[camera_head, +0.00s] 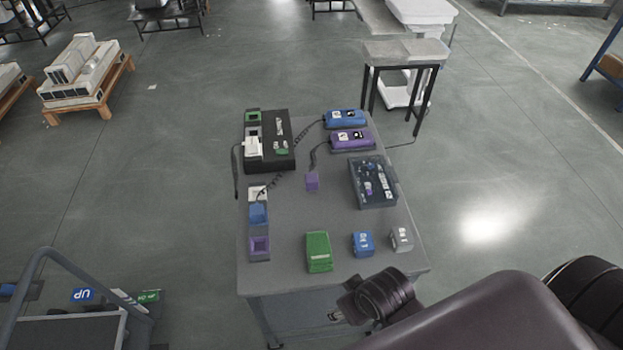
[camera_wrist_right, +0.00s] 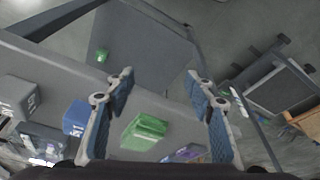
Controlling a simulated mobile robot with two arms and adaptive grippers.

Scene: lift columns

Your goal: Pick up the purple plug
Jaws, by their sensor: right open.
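The purple plug (camera_head: 312,181) is a small purple block on the grey table, left of the dark tray. A dark cable appears to run from it to the purple device (camera_head: 352,140). A purple socket block (camera_head: 259,247) sits at the table's front left. My right gripper (camera_head: 338,315) is at the front edge of the table, well short of the plug. In the wrist view my right gripper (camera_wrist_right: 163,88) is open with nothing between its fingers. A purple thing (camera_wrist_right: 187,153) shows low in that view; I cannot tell which one. My left gripper is not in view.
On the table (camera_head: 290,278) stand a green block (camera_head: 318,251), a blue block (camera_head: 363,244), a grey block (camera_head: 401,239), a dark tray (camera_head: 386,203) of small parts, a black box (camera_head: 284,158) and a blue device (camera_head: 345,118). The table around the plug is mostly clear.

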